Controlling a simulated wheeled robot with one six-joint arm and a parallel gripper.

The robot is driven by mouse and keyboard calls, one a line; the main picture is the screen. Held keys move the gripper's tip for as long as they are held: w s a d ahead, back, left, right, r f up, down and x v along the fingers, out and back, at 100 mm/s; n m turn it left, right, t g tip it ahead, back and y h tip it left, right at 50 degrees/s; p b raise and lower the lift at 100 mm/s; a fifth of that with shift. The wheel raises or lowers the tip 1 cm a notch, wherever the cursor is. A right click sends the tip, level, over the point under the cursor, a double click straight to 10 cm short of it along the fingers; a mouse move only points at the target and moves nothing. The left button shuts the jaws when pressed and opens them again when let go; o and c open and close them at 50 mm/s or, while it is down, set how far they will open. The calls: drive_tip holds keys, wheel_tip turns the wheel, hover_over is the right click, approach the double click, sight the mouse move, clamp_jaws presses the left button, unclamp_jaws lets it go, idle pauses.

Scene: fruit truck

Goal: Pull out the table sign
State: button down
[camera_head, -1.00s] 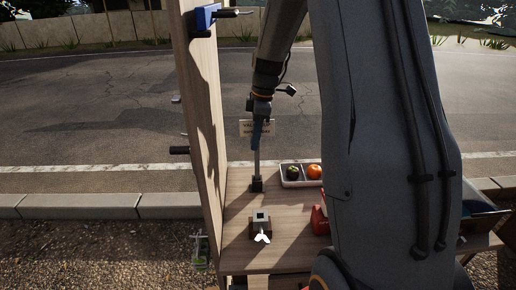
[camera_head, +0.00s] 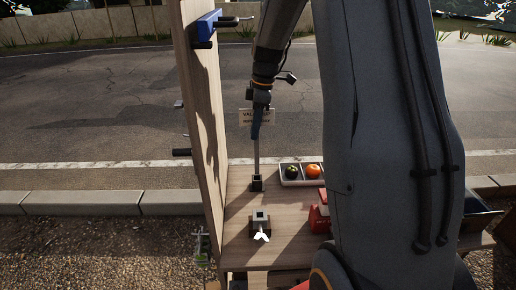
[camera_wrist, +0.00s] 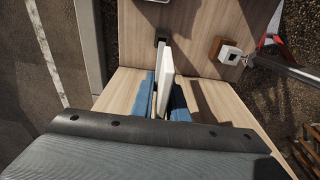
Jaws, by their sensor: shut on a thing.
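The table sign (camera_head: 246,118) is a small pale lettered board on a thin grey post (camera_head: 257,156). The post runs down to a dark holder (camera_head: 257,184) on the wooden table. I cannot tell whether its lower end is still inside the holder. My gripper (camera_head: 256,130) is shut on the sign, near the board, and partly covers it. In the wrist view, the blue fingers of my gripper (camera_wrist: 166,103) stand on both sides of the sign, whose white part (camera_wrist: 168,72) shows edge-on. The dark holder (camera_wrist: 160,42) shows beyond it.
A tall wooden panel (camera_head: 203,110) with a blue fixture (camera_head: 208,24) stands close at the left. A white tray (camera_head: 290,182) with a dark green fruit and an orange one lies right of the holder. A brown block (camera_head: 252,226) and a red object (camera_head: 320,218) sit nearer.

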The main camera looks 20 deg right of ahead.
drive_tip(key=shift+r+p, duration=1.75)
drive_tip(key=shift+r, duration=1.15)
